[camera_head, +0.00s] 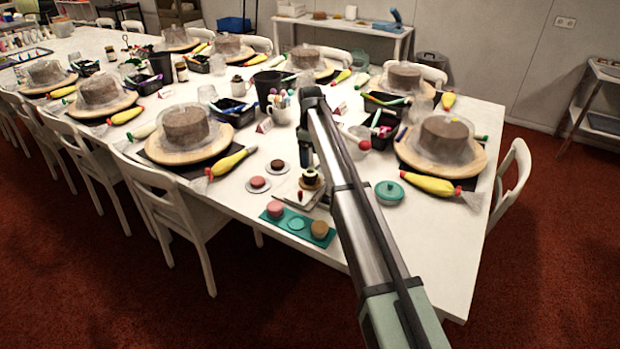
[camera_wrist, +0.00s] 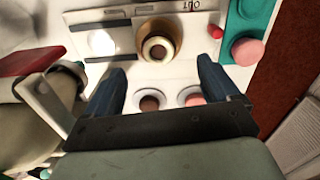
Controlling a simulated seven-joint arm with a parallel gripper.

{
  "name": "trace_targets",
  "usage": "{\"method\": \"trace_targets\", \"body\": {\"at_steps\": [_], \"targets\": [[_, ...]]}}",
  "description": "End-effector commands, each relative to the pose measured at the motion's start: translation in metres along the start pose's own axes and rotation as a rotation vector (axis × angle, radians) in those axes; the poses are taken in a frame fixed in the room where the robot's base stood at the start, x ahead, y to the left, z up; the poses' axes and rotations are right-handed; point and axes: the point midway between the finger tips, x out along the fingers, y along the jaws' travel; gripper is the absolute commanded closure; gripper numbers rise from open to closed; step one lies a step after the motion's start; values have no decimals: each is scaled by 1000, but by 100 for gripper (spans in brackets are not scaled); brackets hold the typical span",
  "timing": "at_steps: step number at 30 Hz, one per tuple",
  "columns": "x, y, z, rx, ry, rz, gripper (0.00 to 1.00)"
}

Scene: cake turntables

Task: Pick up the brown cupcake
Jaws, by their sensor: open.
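My gripper (camera_wrist: 162,80) is open and empty, its two dark fingers apart above the white table. A dark brown round cake (camera_wrist: 150,103) on a white saucer shows low between the fingers, partly hidden by my gripper's body; in the head view it (camera_head: 277,163) sits left of my arm. A lighter brown cupcake (camera_head: 320,229) stands at the right end of the teal tray (camera_head: 272,220), out of the wrist view. I cannot tell which is meant. A brown-sided cake with a pale ring top (camera_wrist: 157,48) stands on a scale just beyond the fingers.
A pink cake (camera_wrist: 193,97) on a saucer sits beside the dark brown one. Another pink cake (camera_wrist: 248,50) is on the teal tray, and a red berry (camera_wrist: 215,32) lies near it. A teal lidded dish (camera_head: 389,192) and a covered cake (camera_head: 443,138) stand to the right.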

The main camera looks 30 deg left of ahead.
Motion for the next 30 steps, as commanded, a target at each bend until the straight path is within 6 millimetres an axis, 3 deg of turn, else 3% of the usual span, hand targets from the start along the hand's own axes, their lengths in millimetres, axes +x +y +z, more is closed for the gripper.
{"method": "trace_targets", "body": {"at_steps": [3, 11, 21, 30], "targets": [[18, 0, 0, 0, -1, -2, 12], [32, 1, 0, 1, 0, 0, 12], [73, 3, 1, 1, -1, -1, 12], [78, 3, 0, 1, 0, 0, 12]]}}
